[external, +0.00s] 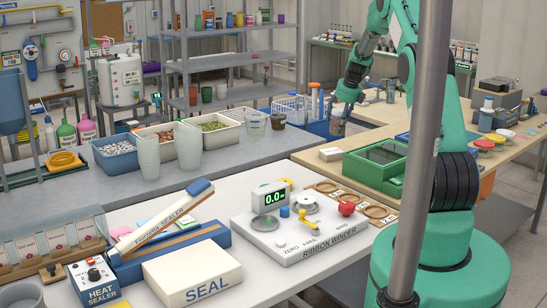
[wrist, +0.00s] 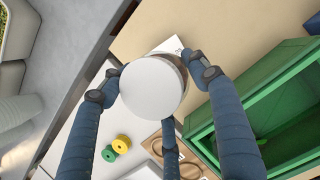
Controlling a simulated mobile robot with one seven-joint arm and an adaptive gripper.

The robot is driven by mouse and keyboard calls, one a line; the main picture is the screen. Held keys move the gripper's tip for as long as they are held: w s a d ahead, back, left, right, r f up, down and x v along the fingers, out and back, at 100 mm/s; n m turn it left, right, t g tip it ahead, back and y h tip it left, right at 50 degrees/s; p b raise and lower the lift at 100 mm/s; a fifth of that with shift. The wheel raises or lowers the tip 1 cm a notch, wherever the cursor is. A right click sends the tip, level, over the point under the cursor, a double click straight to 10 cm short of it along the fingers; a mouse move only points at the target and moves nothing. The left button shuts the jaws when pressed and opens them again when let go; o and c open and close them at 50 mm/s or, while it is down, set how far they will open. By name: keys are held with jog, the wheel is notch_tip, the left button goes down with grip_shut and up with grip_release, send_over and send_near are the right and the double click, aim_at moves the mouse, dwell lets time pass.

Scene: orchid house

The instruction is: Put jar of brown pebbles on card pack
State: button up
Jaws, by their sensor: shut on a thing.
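My gripper (external: 338,120) is raised over the wooden bench in the external view, its blue fingers pointing down. In the wrist view its fingers close around a jar (wrist: 152,88), seen from above as a round pale grey lid. The jar's contents are hidden by the lid, apart from a thin brownish strip at its edge. In the external view the jar is small and mostly covered by the fingers. A low white box (external: 330,154), seemingly the card pack, lies on the bench left of the green tray.
A green tray with a clear top (external: 375,159) stands right of the white box, close to the gripper. A ribbon winder (external: 300,238) stands on the white table in front.

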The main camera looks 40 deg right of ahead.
jog(key=shift+f, duration=2.35)
jog(key=shift+f+b, duration=0.5)
jog(key=shift+f, duration=1.4)
jog(key=o, duration=1.6)
jog(key=shift+f, duration=0.15)
jog(key=shift+c, duration=0.2)
jog(key=p+v, duration=0.1)
jog(key=v, duration=1.1)
